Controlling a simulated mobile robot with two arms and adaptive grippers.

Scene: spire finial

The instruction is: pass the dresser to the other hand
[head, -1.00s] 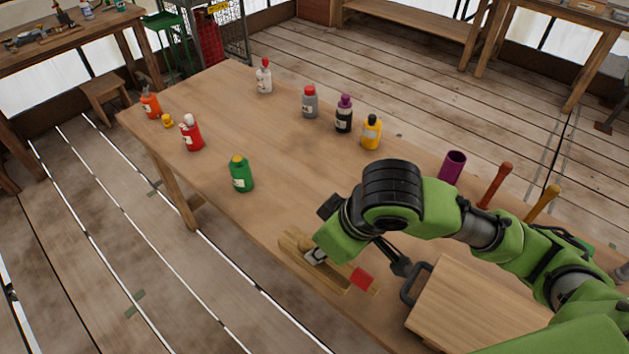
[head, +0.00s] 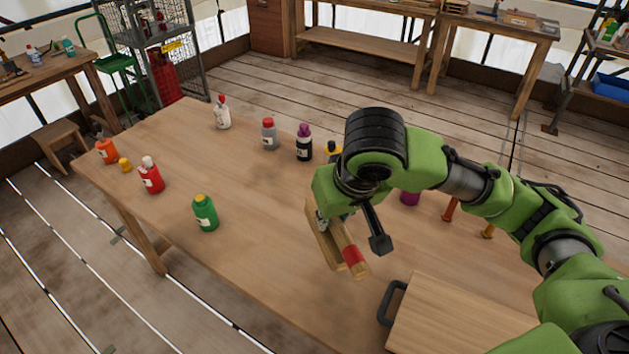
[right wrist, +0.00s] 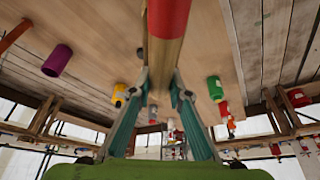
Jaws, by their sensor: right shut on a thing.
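The dresser (head: 341,243) is a long pale wooden tool with a red band. My right gripper (head: 322,222) is shut on it and holds it up, tilted, over the table, largely hidden behind the wrist. In the right wrist view the dresser (right wrist: 164,52) runs between the two fingers (right wrist: 162,88), its red part at the top edge. How its far end sits is hidden. My left gripper is not in view.
The wooden table (head: 265,255) bears a green bottle (head: 205,213), a red bottle (head: 151,175) and several others toward its far side. A wooden board or box with a dark handle (head: 392,303) is at the near right. The table's middle is clear.

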